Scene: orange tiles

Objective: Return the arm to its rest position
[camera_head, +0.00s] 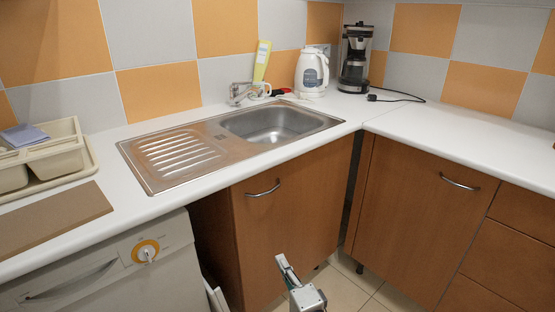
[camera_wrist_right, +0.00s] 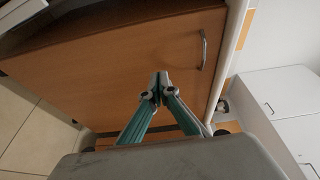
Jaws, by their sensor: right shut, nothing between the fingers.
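My right gripper (camera_head: 283,262) shows at the bottom middle of the head view, low in front of the sink cabinet (camera_head: 290,220). In the right wrist view the fingertips (camera_wrist_right: 160,88) are together with nothing between them. Behind them is a brown cabinet door with a metal handle (camera_wrist_right: 203,50); I cannot tell the distance to it. My left gripper is in neither view.
A white counter (camera_head: 420,125) carries a steel sink (camera_head: 270,124), a white kettle (camera_head: 311,74), a coffee maker (camera_head: 355,60), a beige tray (camera_head: 90,157) and a brown board (camera_head: 50,220). A white dishwasher (camera_head: 120,275) stands at the left. Tiled floor (camera_head: 345,285) shows below the cabinets.

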